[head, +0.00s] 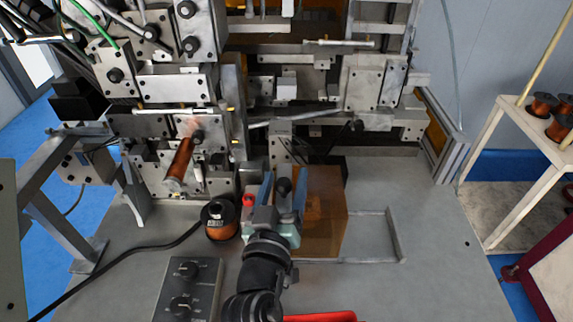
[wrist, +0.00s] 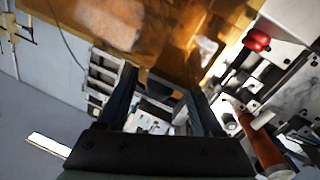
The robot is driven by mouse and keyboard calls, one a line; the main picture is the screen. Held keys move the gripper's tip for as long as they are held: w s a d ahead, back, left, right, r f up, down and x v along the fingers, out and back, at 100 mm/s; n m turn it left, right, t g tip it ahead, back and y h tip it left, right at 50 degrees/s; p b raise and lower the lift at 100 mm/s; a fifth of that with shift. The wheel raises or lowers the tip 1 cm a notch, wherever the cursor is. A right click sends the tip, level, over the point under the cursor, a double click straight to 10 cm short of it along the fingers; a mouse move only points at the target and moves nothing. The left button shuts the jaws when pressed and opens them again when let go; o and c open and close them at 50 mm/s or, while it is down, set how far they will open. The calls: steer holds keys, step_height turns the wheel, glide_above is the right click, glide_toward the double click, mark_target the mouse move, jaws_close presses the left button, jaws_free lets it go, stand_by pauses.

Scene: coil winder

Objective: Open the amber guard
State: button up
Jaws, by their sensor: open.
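The amber guard (head: 325,215) is a see-through orange-brown panel low at the front of the machine, just right of my gripper in the head view. In the wrist view a large amber sheet (wrist: 170,30) fills the top, beyond my fingertips. My gripper (head: 283,178) is open, with its two blue fingers apart. In the wrist view my gripper (wrist: 157,82) shows no object clamped between the fingers. A dark round knob shows between the fingers in the head view; I cannot tell whether they touch it. My gripper hides the guard's left edge.
A red knob (head: 248,201) sits left of my gripper, and in the wrist view it (wrist: 257,40) is right of the amber sheet. A copper spool (head: 221,222) and a control box (head: 187,290) stand left. The bench (head: 440,235) is mostly clear right.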

steer(key=shift+w+d, duration=0.25)
steer(key=shift+w, duration=1.05)
jaws_close()
stand_by(0.5)
